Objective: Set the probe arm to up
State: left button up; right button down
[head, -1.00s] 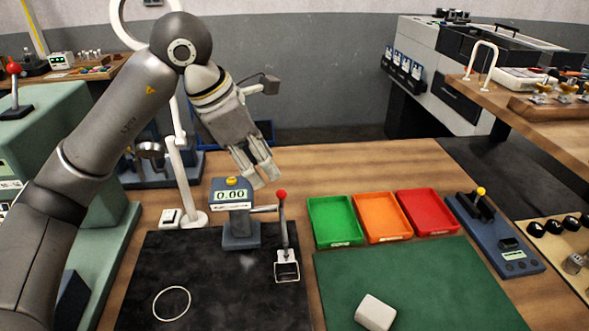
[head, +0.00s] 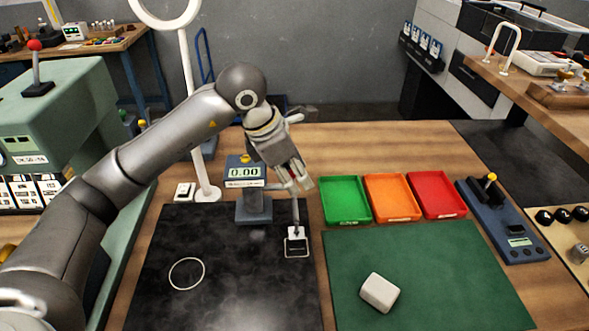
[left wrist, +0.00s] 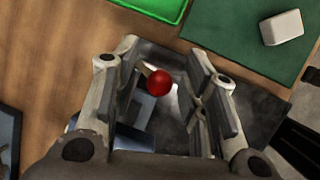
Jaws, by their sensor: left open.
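The digital gauge (head: 245,172) stands at the back of the black mat and reads 0.00. Its probe arm is a thin upright lever (head: 296,214) over a small square frame (head: 296,243) on the mat. The lever's red ball knob (left wrist: 159,82) shows in the left wrist view between the fingers; in the head view my gripper hides it. My left gripper (head: 299,184) is open around the knob, pointing down; it also shows in the left wrist view (left wrist: 170,95). I see a gap between knob and fingers. My right gripper is not in view.
Green (head: 344,199), orange (head: 391,196) and red (head: 436,194) trays stand right of the gripper. A white block (head: 379,292) lies on the green mat (head: 450,270). A lamp pole (head: 190,110) rises behind the gauge's left. The black mat's front is clear.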

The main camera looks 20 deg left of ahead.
pick_arm(q)
jog(key=shift+c, duration=0.2)
jog(key=shift+f, duration=0.1)
grip_shut()
jog(key=shift+f, duration=0.1)
